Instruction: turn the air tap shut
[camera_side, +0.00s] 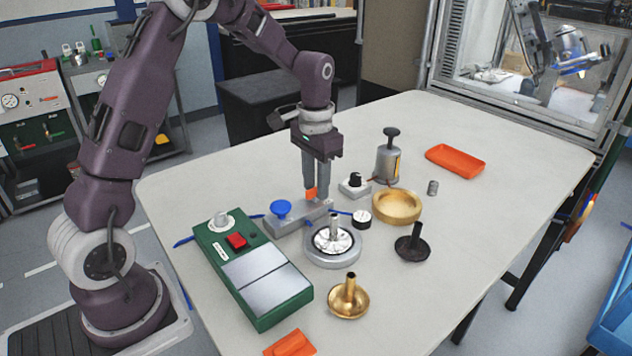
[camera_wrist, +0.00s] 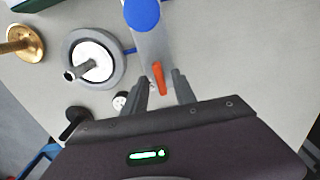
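A grey block (camera_side: 290,222) lies on the table with a round blue knob (camera_side: 281,208) at its left end and an orange lever (camera_side: 310,195) at its right end. I take the orange lever to be the air tap's handle. The wrist view also shows the lever (camera_wrist: 158,78), the blue knob (camera_wrist: 142,13) and the block (camera_wrist: 153,46). My gripper (camera_side: 316,192) points down over the lever end of the block. In the wrist view, the fingers of my gripper (camera_wrist: 160,82) are apart, with the lever between their tips and a gap on each side.
A green box (camera_side: 253,270) with a red button stands front left of the block. A grey dial fixture (camera_side: 333,247) sits close in front. A black-knobbed box (camera_side: 354,186), a brass ring (camera_side: 397,206) and an orange tray (camera_side: 455,160) are to the right.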

